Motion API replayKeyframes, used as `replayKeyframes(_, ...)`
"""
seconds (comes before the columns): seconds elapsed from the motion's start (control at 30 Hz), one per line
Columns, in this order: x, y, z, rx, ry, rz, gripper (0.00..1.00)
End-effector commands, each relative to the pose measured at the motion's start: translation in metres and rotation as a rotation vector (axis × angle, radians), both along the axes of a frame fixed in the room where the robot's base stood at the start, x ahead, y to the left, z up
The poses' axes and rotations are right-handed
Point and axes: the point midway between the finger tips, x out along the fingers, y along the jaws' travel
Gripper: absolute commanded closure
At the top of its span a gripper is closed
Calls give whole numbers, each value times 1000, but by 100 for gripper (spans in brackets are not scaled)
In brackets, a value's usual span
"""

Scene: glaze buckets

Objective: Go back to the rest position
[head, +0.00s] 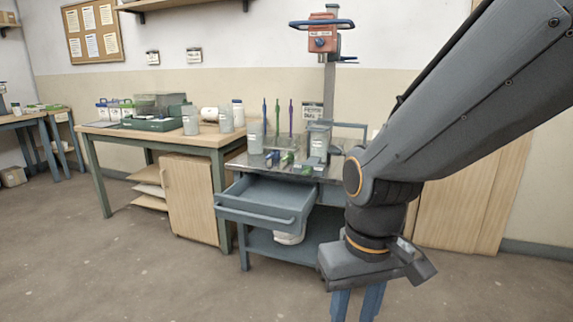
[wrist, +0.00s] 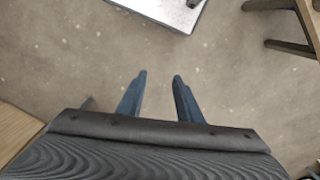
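My gripper (head: 356,303) hangs at the end of my arm on the right side of the head view, pointing down in front of the metal work table (head: 337,172). In the wrist view my gripper (wrist: 159,78) shows two blue fingers standing apart with only bare floor between them. It is open and holds nothing. My arm hides the right part of the work table and some of the wall behind it.
A drawer (head: 262,204) of the metal table stands pulled out, left of my gripper. A wooden bench (head: 150,137) with grey containers and a green tray stands further left. A red mixer head (head: 323,38) rises behind the metal table. The floor (head: 120,270) at front left is clear.

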Motion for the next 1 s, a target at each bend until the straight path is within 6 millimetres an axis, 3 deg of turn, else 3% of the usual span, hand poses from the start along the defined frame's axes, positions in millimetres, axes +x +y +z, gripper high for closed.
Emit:
replayKeyframes(0.1,-2,-14,25,-6,3,-45,68)
replayKeyframes(0.53,-7,-67,86,-28,7,-198,68)
replayKeyframes(0.73,-10,-83,100,-33,7,-239,68)
replayKeyframes(1.0,-10,-87,100,-34,7,-249,68)
